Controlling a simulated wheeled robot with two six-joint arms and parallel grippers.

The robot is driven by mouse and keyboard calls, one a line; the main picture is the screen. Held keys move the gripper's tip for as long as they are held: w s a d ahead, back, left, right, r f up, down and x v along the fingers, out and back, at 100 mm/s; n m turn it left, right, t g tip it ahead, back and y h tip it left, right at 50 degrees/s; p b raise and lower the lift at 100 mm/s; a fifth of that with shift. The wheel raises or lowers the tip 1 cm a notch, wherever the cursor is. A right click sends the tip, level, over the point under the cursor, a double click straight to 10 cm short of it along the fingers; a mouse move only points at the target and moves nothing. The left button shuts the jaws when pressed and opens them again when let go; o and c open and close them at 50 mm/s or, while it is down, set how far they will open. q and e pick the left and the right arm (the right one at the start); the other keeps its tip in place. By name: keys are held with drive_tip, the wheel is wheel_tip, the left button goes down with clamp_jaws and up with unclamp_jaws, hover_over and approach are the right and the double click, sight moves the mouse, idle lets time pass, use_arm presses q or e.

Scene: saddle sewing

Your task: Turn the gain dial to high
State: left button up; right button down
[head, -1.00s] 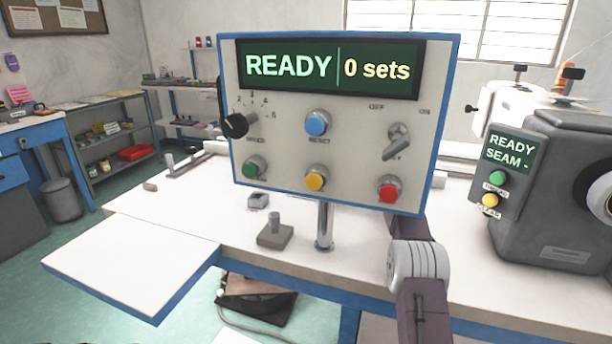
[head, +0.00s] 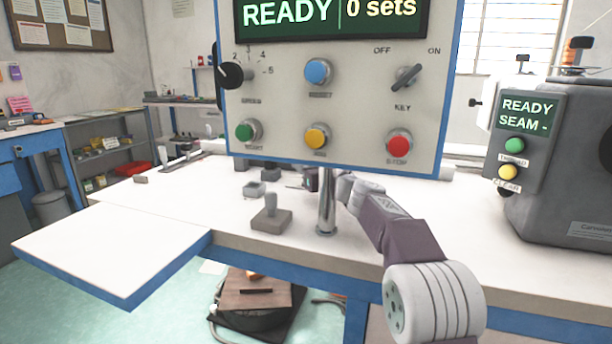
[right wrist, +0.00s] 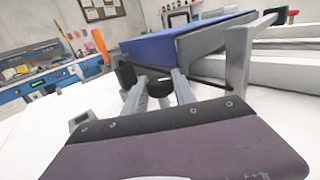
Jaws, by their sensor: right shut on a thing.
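My right arm reaches in from the lower right of the head view and passes under the control panel. Its gripper (head: 312,180) is partly hidden behind the panel's post. In the right wrist view my right gripper (right wrist: 159,84) is shut on a small black round knob (right wrist: 160,89) between its fingers. I cannot read any gain label or the knob's setting. On the panel (head: 290,115) a black dial (head: 232,75) at upper left has a scale with 2 to 5, and no gripper touches it. My left gripper is not in view.
The panel stands on a metal post (head: 326,205) on the white table (head: 120,205). A small grey block with a peg (head: 271,218) lies left of the post. A dark sewing machine (head: 560,150) stands at right. A blue box (right wrist: 185,40) is close beyond my right gripper.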

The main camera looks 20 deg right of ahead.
drive_tip(key=shift+f+m+h+b, duration=0.1)
drive_tip(key=shift+m+h+b, duration=0.3)
drive_tip(key=shift+h, duration=0.2)
drive_tip(key=c, duration=1)
unclamp_jaws()
drive_tip(key=shift+c, duration=0.2)
